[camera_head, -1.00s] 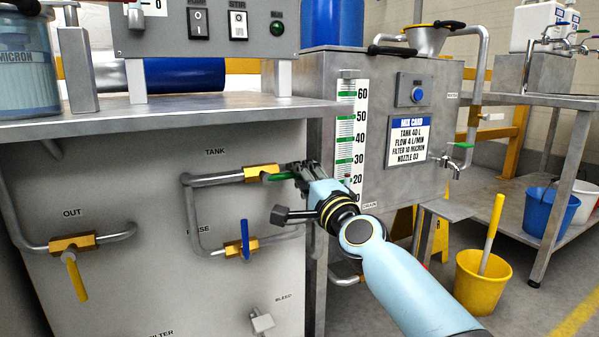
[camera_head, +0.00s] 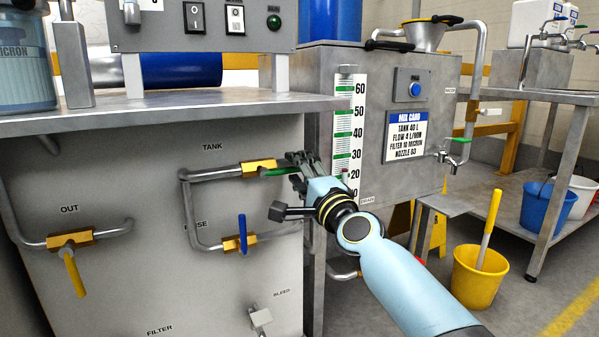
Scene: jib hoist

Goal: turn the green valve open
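The green valve handle (camera_head: 276,172) is on a brass valve body (camera_head: 258,167) in the pipe below the TANK label. The handle points right, roughly along the pipe. My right gripper (camera_head: 294,172) is at the handle's free end, and its dark fingers cover that end. I cannot tell whether they are closed on the handle or only around it. My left gripper is not in view.
A blue-handled valve (camera_head: 242,235) is just below, and a yellow-handled valve (camera_head: 73,262) is at the left by OUT. A bleed knob (camera_head: 261,318) is lower down. The steel counter (camera_head: 170,115) overhangs the panel. A tap with a green lever (camera_head: 460,140) is at the right.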

